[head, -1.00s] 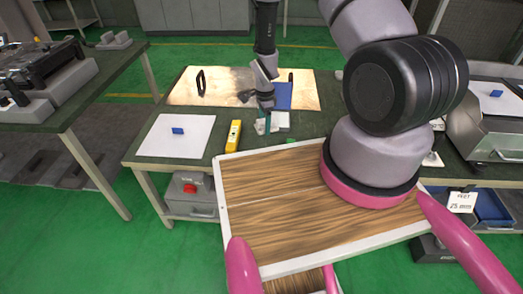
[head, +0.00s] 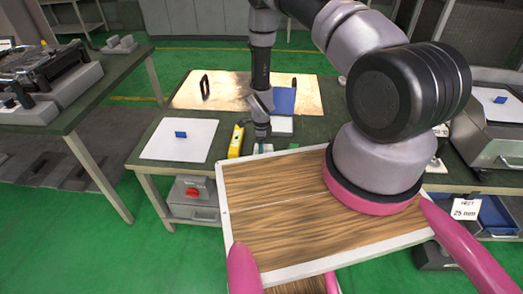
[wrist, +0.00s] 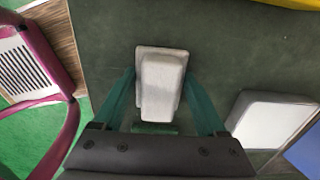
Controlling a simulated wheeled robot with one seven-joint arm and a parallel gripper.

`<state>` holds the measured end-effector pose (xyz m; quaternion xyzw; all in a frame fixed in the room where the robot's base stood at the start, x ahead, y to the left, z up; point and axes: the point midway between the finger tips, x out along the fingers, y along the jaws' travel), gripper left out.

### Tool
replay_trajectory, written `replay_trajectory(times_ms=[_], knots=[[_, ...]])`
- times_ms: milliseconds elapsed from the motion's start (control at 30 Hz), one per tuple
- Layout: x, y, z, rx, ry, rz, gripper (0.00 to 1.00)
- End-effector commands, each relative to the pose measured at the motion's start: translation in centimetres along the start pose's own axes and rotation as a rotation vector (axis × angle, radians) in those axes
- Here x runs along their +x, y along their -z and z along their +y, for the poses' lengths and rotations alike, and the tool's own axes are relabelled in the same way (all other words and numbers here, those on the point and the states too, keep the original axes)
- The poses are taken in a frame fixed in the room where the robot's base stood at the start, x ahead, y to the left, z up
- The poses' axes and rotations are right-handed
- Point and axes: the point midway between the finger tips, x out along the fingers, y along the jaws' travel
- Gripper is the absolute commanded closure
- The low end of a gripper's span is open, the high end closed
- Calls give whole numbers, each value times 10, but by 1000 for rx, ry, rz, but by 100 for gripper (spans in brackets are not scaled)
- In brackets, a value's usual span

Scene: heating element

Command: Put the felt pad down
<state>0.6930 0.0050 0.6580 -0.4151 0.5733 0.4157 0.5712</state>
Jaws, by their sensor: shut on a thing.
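The felt pad (wrist: 161,85) is pale grey, with a narrower raised block on a rectangular base. In the wrist view it sits between the teal fingers of my gripper (wrist: 160,75), which is shut on it. In the head view my gripper (head: 262,148) points down at the near edge of the dark green bench (head: 200,178). The pad is mostly hidden there behind my wood-topped body. The pad is low over the bench top; I cannot tell whether it touches.
A white block (wrist: 270,120) lies right of the pad, beside a blue sheet (head: 284,101). A scorched board (head: 225,90) lies behind. Bare bench surrounds the pad.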

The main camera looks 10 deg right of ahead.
Motion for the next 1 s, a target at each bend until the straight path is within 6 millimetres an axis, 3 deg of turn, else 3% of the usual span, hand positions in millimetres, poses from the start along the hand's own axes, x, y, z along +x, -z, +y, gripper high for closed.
replay_trajectory(times_ms=[367, 400, 467, 833, 1000], knots=[[8, 0, 0, 0, 1, 0, 86], [9, 0, 0, 0, 1, 0, 22], [8, 0, 0, -1, 1, -1, 0], [6, 0, -1, -1, 2, -1, 0], [-14, -1, -2, 0, 4, -2, 0]])
